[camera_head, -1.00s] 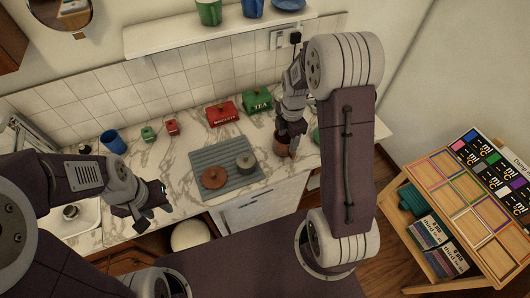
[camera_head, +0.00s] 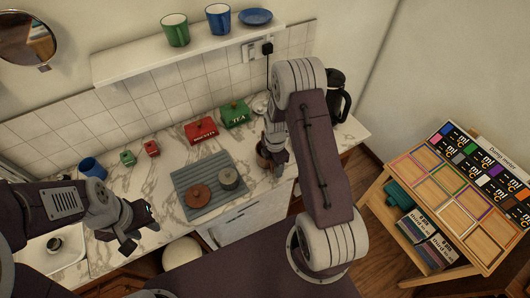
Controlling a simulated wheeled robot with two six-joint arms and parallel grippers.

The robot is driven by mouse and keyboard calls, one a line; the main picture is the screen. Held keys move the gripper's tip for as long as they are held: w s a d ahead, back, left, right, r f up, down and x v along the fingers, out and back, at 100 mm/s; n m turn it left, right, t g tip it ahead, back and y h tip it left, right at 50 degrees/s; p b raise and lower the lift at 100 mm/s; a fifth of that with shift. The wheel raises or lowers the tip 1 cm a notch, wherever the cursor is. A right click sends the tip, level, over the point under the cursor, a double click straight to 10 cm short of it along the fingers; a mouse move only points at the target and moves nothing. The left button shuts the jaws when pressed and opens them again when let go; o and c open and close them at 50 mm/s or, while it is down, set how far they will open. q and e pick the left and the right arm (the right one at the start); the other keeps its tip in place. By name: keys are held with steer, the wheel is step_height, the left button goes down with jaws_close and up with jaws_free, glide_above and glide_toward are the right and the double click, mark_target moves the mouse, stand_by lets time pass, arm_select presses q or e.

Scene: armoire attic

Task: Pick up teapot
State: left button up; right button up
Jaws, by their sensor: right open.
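A small brown pot (camera_head: 263,160), which may be the teapot, stands on the marble counter right of the grey ribbed mat. It is partly hidden by my right gripper (camera_head: 274,158), which is open and reaches down at it from above; I cannot see whether they touch.
Red (camera_head: 201,131) and green TEA (camera_head: 235,114) canisters stand along the tiled wall. Two small canisters and a blue mug (camera_head: 93,168) are further left. A black coffee jug (camera_head: 338,96) stands behind my right arm.

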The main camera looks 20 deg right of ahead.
steer(key=shift+s+a+r, duration=0.1)
steer(key=shift+s, duration=0.2)
steer(key=shift+w, duration=0.2)
jaws_close()
arm_select(q)
steer(key=shift+s, duration=0.2)
